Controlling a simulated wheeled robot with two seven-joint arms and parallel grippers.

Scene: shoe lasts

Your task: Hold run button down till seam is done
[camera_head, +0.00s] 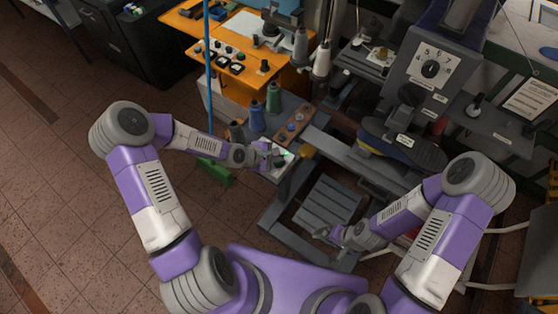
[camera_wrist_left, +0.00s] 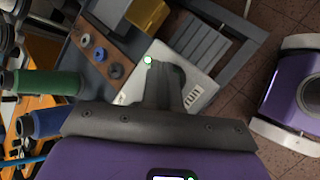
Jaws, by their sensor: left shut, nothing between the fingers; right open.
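A pale control box (camera_head: 278,172) stands left of the machine frame in the head view. Its top also shows in the left wrist view (camera_wrist_left: 202,80). My right gripper (camera_head: 328,235) is open and empty, low beside the slatted treadle (camera_head: 328,203).
A yellow part (camera_head: 307,152) is right of the box. A thin blue pole (camera_head: 207,70) rises left. The sewing machine (camera_head: 425,80) stands right; floor is free left.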

